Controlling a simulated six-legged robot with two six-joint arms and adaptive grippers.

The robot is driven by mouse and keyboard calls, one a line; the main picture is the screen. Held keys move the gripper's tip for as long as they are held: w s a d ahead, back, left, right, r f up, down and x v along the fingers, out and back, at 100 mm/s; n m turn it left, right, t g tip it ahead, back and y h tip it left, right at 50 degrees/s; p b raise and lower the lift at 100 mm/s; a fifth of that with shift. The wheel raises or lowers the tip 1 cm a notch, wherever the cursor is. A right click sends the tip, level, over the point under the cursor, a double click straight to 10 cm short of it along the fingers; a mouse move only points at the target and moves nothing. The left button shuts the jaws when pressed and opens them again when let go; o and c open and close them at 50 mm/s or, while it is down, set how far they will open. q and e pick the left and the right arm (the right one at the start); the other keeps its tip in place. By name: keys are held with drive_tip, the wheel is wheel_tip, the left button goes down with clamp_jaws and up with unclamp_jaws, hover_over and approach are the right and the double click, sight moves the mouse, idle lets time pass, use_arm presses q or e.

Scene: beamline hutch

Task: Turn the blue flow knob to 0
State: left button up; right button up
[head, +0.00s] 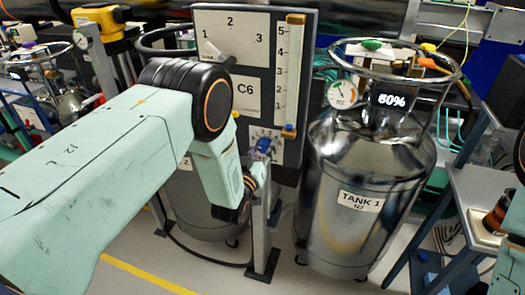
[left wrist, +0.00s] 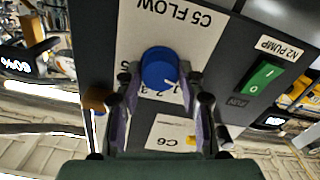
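The blue flow knob (left wrist: 159,68) sits on a white plate (left wrist: 190,30) marked C5 FLOW, with partly hidden digits around it. A short white mark on the knob points to the lower right in the left wrist view. My left gripper (left wrist: 160,79) is open, with one finger on each side of the knob and a gap visible on both sides. In the head view the knob (head: 263,145) shows low on the dark panel, with my left gripper (head: 254,176) just below and in front of it. My right gripper is not in view.
The dark panel (head: 300,75) also bears a 1-2-3 selector plate, a C6 label and a level gauge (head: 289,75). A green N2 pump switch (left wrist: 260,89) is near the knob. A grey post (head: 262,225) stands below the panel. Tank 1 (head: 350,215) stands to its right.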

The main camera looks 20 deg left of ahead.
use_arm(q)
drive_tip(key=o, duration=0.4)
drive_tip(key=shift+o, duration=0.2)
drive_tip(key=shift+s, duration=0.15)
drive_tip(key=s, duration=1.1)
drive_tip(key=shift+s+a, duration=0.2)
drive_tip(key=shift+s, duration=0.2)
